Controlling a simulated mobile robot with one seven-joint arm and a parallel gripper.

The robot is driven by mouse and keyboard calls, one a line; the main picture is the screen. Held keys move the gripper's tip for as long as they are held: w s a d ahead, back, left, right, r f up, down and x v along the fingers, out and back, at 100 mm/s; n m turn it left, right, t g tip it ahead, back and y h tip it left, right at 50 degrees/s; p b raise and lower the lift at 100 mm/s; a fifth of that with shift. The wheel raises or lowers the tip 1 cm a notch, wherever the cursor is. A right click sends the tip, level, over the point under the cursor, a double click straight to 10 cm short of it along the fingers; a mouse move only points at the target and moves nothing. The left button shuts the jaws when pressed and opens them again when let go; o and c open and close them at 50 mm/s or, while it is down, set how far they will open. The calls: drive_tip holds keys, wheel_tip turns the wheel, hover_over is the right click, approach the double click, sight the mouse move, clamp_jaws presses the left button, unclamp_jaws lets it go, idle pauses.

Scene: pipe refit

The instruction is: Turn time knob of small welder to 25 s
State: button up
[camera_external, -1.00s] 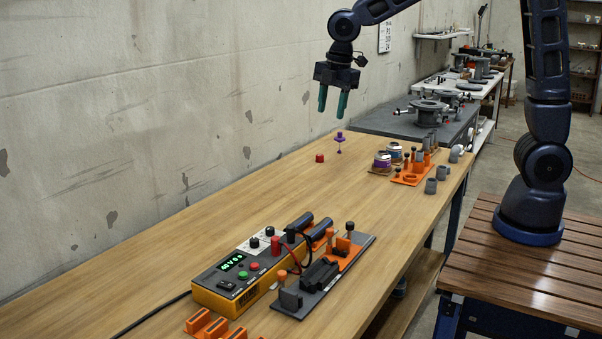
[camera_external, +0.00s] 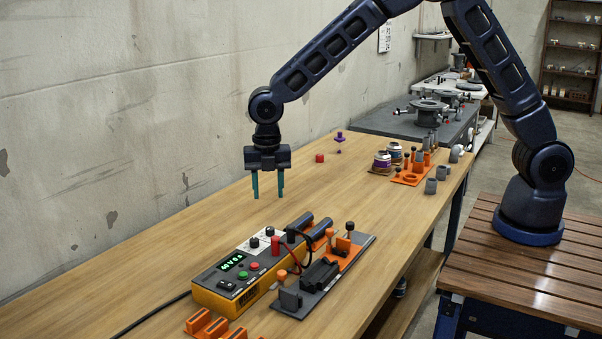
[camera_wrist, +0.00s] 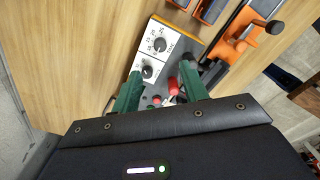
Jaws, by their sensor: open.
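The small welder (camera_external: 232,276) is a yellow box with a dark top, a green-lit display (camera_external: 233,263) and green and red buttons. The display's digits are too small to read surely. Two black knobs on white dial plates sit at its far end: a nearer knob (camera_external: 254,242) and a farther knob (camera_external: 269,231). In the wrist view they show as a knob (camera_wrist: 147,71) and another knob (camera_wrist: 160,45); I cannot tell surely which is the time knob. My gripper (camera_external: 268,196) is open and empty, pointing down above the knob end, apart from it. Its green fingers also show in the wrist view (camera_wrist: 162,76).
A grey and orange clamp fixture (camera_external: 330,280) stands right of the welder, with red and black leads between. Orange holders (camera_external: 208,325) lie in front. A red cube (camera_external: 320,158) and purple piece (camera_external: 340,139) stand farther back. The table's left side is clear.

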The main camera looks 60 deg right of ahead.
sight(270, 228)
wheel_tip(270, 228, down, 10)
drive_tip(key=shift+f, duration=0.15)
idle(0.3)
clamp_jaws()
